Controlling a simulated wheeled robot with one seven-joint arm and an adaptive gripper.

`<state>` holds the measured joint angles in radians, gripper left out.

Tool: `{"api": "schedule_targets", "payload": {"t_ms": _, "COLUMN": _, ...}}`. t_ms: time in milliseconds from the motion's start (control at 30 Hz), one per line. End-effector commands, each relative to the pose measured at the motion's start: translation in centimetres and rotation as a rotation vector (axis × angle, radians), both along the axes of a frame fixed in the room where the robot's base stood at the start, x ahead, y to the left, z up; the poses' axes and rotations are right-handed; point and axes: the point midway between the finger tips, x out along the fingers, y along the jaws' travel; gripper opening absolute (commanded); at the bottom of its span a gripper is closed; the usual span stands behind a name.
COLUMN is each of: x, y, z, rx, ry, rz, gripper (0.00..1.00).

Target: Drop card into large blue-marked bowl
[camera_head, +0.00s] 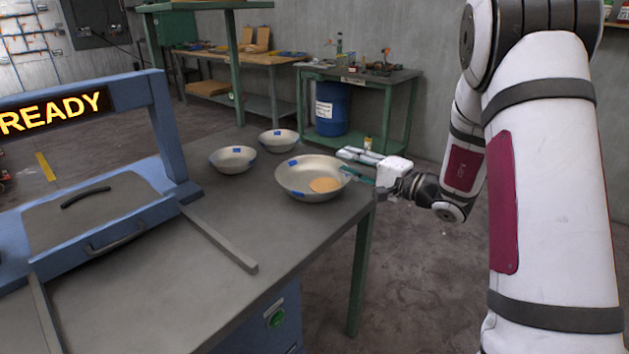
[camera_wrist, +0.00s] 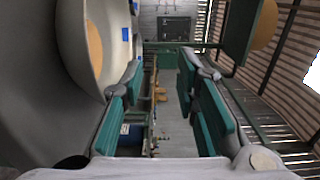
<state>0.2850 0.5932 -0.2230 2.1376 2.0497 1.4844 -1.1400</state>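The large metal bowl (camera_head: 298,179) with blue marks on its rim stands near the table's right edge. A flat tan round piece (camera_head: 325,185) lies inside it; I cannot tell whether this is the card. In the wrist view the bowl (camera_wrist: 72,40) is at the upper left, with the tan piece (camera_wrist: 95,48) inside. My gripper (camera_head: 351,165) is at the bowl's right rim, outside its middle. In the wrist view my gripper (camera_wrist: 160,85) has its green-padded fingers apart with nothing visible between them. Contact with the rim is unclear.
Two smaller blue-marked bowls stand farther back on the table, one at left (camera_head: 233,160) and one behind (camera_head: 279,140). A blue frame with a READY sign (camera_head: 52,112) is at left. A grey bar (camera_head: 220,240) lies on the table (camera_head: 190,285). The front tabletop is clear.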

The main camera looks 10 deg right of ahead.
Motion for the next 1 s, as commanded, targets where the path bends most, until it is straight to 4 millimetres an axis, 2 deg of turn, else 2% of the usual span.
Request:
{"api": "schedule_targets", "payload": {"t_ms": 200, "x": -3.7, "y": -2.8, "z": 0.0, "rx": 0.001, "ry": 0.001, "rz": -0.005, "gripper": 0.28}}
{"api": "schedule_targets", "payload": {"t_ms": 400, "x": -5.8, "y": -4.3, "z": 0.0, "rx": 0.001, "ry": -0.001, "rz": -0.001, "gripper": 0.28}}
{"api": "schedule_targets", "payload": {"t_ms": 767, "x": -6.5, "y": -4.7, "z": 0.0, "rx": 0.001, "ry": -0.001, "rz": 0.001, "gripper": 0.28}}
{"api": "schedule_targets", "payload": {"t_ms": 867, "x": -6.8, "y": -3.8, "z": 0.7, "rx": 0.001, "ry": 0.002, "rz": 0.029, "gripper": 0.28}}
{"api": "schedule_targets", "payload": {"t_ms": 967, "x": -8.0, "y": -0.9, "z": 2.3, "rx": 0.003, "ry": 0.022, "rz": 0.121, "gripper": 0.28}}
{"api": "schedule_targets", "payload": {"t_ms": 1000, "x": -8.9, "y": 0.7, "z": 3.2, "rx": -0.001, "ry": 0.036, "rz": 0.177, "gripper": 0.28}}
